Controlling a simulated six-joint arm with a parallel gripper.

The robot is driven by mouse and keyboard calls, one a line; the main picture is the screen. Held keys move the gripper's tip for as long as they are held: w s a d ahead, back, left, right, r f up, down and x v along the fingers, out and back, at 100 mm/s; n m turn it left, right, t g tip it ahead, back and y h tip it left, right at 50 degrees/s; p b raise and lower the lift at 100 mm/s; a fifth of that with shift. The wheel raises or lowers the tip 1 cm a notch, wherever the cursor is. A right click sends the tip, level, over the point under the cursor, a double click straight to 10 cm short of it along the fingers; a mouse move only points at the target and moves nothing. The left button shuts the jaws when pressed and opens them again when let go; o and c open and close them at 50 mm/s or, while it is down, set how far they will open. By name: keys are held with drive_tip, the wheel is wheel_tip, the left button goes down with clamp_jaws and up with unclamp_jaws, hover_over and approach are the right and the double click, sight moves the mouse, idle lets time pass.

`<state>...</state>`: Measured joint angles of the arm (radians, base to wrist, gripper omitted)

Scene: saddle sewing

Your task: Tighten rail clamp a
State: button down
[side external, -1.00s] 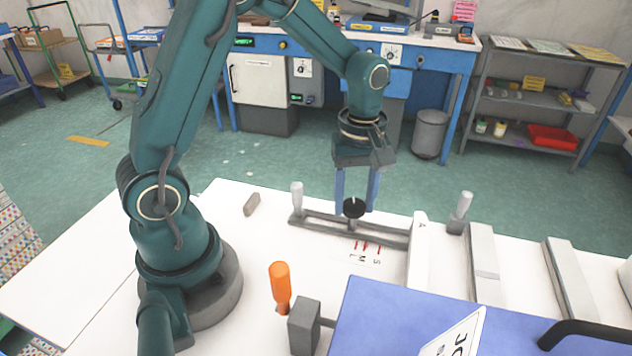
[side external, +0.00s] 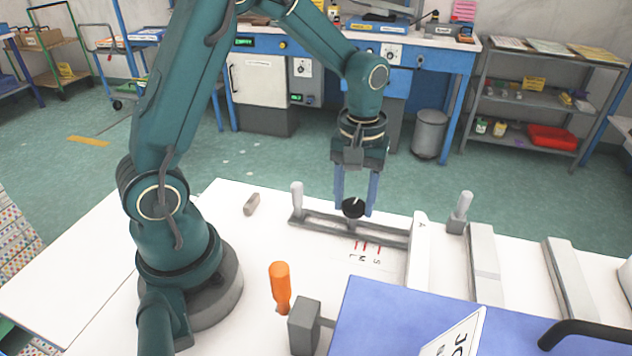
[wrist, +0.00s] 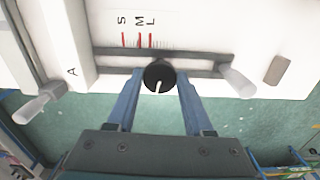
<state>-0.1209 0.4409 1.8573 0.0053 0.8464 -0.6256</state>
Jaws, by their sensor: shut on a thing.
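A round black knob (side external: 353,208) with a white pointer line sits on a grey slotted rail (side external: 320,224) on the white table. My gripper (side external: 355,208) points down with its two blue fingers shut on the knob, one on either side. In the wrist view the knob (wrist: 159,76) shows at the fingertips, its white line pointing towards the gripper body. A white bar (side external: 418,250) marked A crosses the rail's right end. A scale with red marks labelled S, M and L (wrist: 139,38) lies beside the rail.
Grey upright handles stand at the rail's left end (side external: 297,197) and right of the bar (side external: 461,210). An orange-handled tool (side external: 280,285), a grey block (side external: 304,325) and a blue panel (side external: 400,320) are in front. A small brown block (side external: 251,204) lies left.

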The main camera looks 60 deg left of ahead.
sight(354, 204)
drive_tip(key=m, duration=1.1)
drive_tip(key=shift+a+m, duration=0.1)
drive_tip(key=shift+m, duration=2)
drive_tip(key=shift+c, duration=1.4)
unclamp_jaws()
drive_tip(key=shift+r, duration=2.6)
